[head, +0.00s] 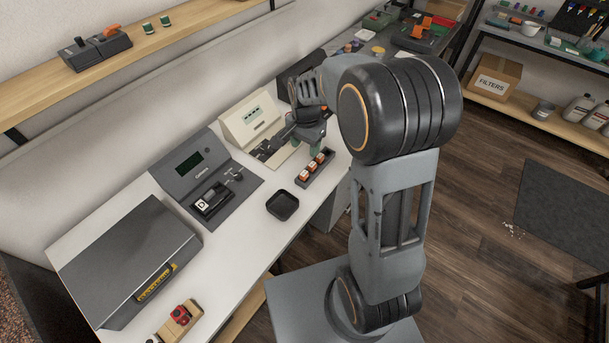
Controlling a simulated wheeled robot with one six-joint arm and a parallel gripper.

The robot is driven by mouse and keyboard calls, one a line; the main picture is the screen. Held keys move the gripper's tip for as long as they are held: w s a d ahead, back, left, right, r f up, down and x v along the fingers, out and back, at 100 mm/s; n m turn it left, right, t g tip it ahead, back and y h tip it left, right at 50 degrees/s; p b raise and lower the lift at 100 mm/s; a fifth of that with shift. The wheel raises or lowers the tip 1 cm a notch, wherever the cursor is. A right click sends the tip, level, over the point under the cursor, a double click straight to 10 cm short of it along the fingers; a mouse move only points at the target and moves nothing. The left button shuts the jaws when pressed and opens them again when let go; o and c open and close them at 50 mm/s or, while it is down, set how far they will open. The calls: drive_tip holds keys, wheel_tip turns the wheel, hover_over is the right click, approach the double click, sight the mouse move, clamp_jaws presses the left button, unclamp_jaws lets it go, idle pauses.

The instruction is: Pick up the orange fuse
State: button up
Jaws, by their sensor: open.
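Several small orange fuses with pale labels stand in a narrow dark rack (303,184) on the white bench; one orange fuse (316,166) is in the middle of the row. My gripper (314,143) is open, near the far end of the rack and beyond the visible orange fuses. It is small in the head view, and my arm partly hides it. I cannot tell its exact height or whether a fuse is between its fingers.
A grey tester (188,157) and a beige device (248,116) stand behind the rack. An empty black tray (282,205) lies in front of it. A large grey case (125,255) fills the near left bench.

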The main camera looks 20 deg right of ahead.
hover_over(304, 173)
drive_tip(key=f, duration=0.8)
drive_tip(key=shift+d+f, duration=0.15)
drive_tip(key=shift+d, duration=0.05)
drive_tip(key=shift+a+f+p, duration=0.2)
drive_tip(key=shift+f+p, duration=0.15)
drive_tip(key=shift+f, duration=2.65)
clamp_jaws()
